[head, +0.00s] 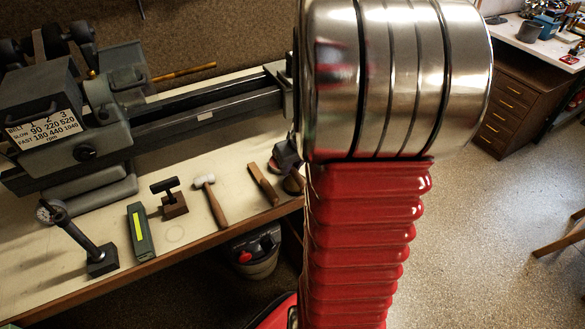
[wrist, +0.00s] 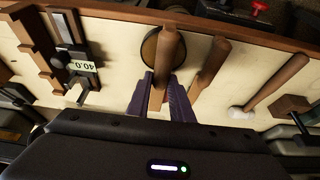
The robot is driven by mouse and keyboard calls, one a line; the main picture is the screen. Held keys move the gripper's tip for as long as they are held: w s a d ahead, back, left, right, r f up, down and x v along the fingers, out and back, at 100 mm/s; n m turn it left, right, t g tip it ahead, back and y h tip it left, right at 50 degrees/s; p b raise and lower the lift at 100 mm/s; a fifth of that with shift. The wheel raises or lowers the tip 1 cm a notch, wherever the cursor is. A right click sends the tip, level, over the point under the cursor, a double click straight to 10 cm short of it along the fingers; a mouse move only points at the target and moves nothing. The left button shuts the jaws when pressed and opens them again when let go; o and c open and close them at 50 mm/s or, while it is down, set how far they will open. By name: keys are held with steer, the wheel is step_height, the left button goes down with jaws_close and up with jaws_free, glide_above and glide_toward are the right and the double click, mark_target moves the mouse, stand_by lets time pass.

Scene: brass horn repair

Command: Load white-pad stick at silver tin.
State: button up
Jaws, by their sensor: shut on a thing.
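In the wrist view my gripper (wrist: 157,103), with purple fingers, is shut on a wooden stick (wrist: 168,52). The stick points toward the top of the picture, across a round dark-rimmed thing on the bench. I cannot tell whether they touch. No white pad shows on the held stick, so I cannot tell its pad colour. Another wooden stick (wrist: 211,64) lies to the right of it, apart from the fingers. I cannot make out a silver tin in either view. In the head view my arm hides part of the bench's right end.
A white-headed mallet (head: 212,200), a green block with a yellow strip (head: 140,232) and a gauge stand (head: 85,243) are on the bench (head: 60,285). A lathe (head: 75,125) stands behind them. In the wrist view a device reading 40.0 (wrist: 80,66) is at left.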

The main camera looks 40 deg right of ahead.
steer(key=shift+r, duration=3.05)
steer(key=shift+s, duration=0.1)
